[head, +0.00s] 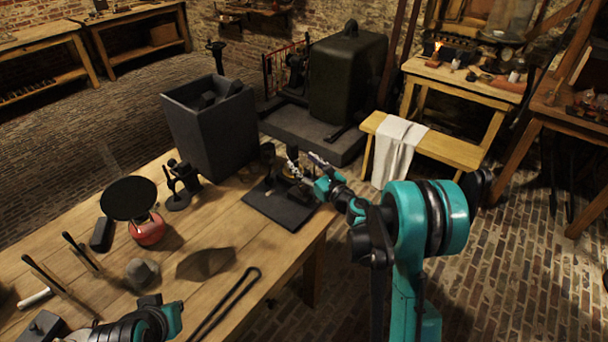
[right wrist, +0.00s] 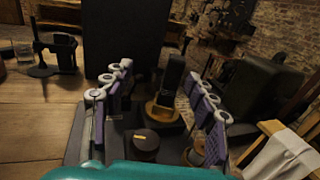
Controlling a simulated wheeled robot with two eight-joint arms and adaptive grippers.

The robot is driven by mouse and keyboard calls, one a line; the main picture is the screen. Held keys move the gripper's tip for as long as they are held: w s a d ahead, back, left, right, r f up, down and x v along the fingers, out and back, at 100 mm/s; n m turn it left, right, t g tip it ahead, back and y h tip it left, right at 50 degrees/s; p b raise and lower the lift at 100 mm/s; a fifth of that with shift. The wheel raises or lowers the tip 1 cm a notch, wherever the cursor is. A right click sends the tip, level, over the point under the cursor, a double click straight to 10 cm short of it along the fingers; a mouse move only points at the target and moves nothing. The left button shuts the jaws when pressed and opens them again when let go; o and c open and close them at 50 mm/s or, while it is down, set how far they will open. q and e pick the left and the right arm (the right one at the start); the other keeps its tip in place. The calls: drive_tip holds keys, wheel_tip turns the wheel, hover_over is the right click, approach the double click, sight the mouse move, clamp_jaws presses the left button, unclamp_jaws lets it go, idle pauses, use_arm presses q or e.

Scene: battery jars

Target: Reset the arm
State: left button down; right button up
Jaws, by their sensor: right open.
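My right gripper (head: 304,166) is teal with pale-tipped fingers. It hangs over the dark square tray (head: 280,211) at the table's right edge. In the right wrist view my right gripper (right wrist: 156,80) has its two purple-and-white fingers wide apart. Between and beyond them stands a black upright piece with a brass-coloured base (right wrist: 163,111); no finger visibly grips it. A round dark lid or jar (right wrist: 146,143) sits nearer, below the gap. Part of my left arm shows at the bottom left of the head view, but its jaws cannot be made out.
A tall dark bin (head: 212,130) stands behind the tray on the wooden table (head: 215,222). A black stand (head: 181,186), a red burner with a black disc (head: 146,228) and long tongs (head: 222,304) are left of it. A bench with a white cloth (head: 397,150) stands beyond.

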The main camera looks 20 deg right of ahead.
drive_tip(key=shift+r, duration=0.45)
drive_tip(key=shift+r, duration=0.1)
drive_tip(key=s+d+r+m+t+h, duration=0.25)
drive_tip(key=d+r+m+h, duration=0.2)
drive_tip(key=r+m, duration=0.65)
drive_tip(key=s+d+m+g+h, duration=0.3)
drive_tip(key=s+m+h, duration=0.45)
drive_tip(key=m, duration=0.65)
drive_tip(key=s+a+f+m+g+y, duration=0.2)
drive_tip(key=s+a+f+m+g, duration=0.1)
drive_tip(key=s, duration=0.5)
drive_tip(key=s+a+f+m+g+y, duration=0.1)
drive_tip(key=s+a+f+m+g, duration=0.2)
drive_tip(key=s+f+m, duration=0.3)
drive_tip(key=s+a+f+m+g+y, duration=0.2)
drive_tip(key=s+m, duration=0.4)
drive_tip(key=s, duration=0.6)
wheel_tip(320, 180, down, 3)
drive_tip(key=shift+s+a+r+g+y, duration=0.15)
drive_tip(key=shift+a+g+y, duration=0.15)
drive_tip(key=shift+a+g, duration=0.4)
